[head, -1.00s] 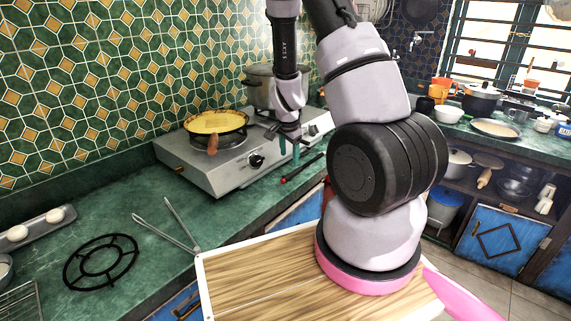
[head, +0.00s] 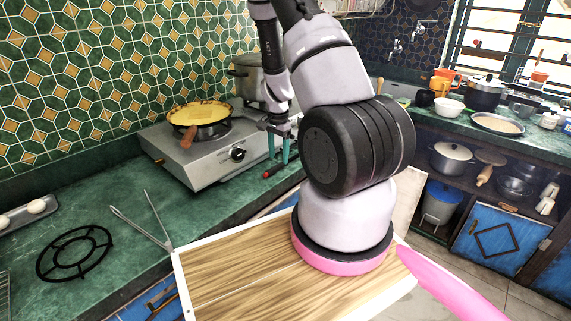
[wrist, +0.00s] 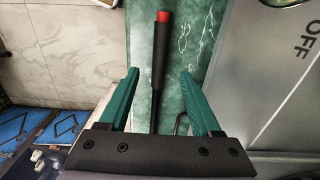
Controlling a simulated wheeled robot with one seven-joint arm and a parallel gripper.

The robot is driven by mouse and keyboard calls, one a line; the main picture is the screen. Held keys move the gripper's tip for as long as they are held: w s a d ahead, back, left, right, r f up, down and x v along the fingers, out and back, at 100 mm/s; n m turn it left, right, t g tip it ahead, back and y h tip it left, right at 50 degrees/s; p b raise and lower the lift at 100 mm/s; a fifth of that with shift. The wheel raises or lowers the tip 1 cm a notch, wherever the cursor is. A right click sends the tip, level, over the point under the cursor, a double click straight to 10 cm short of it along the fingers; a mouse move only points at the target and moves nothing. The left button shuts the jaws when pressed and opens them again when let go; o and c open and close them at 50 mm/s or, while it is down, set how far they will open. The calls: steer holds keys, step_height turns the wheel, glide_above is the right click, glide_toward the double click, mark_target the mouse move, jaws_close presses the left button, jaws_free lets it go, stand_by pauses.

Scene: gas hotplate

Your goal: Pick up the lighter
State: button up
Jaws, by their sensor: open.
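The lighter (wrist: 158,58) is a dark stick with a red end, lying on the green counter near its front edge. In the wrist view it runs up the picture between my fingers, red end at the top. In the head view its red end (head: 267,174) shows just below my fingertips, and the rest is partly hidden by my gripper. My gripper (wrist: 160,75) is open, with one teal finger on each side of the lighter. It also shows in the head view (head: 279,158). No finger visibly touches the lighter, and the remaining height above it is hard to tell.
The gas hotplate (head: 205,165) stands close by the lighter, with a yellow-filled pan (head: 200,113) and a grey pot (head: 250,78) on it. Tongs (head: 143,228) and a black burner grate (head: 74,252) lie to the left. The counter between is clear.

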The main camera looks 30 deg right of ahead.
mark_target(279, 164)
step_height(279, 164, down, 4)
steer(key=shift+r, duration=0.2)
jaws_close()
steer(key=shift+d, duration=0.1)
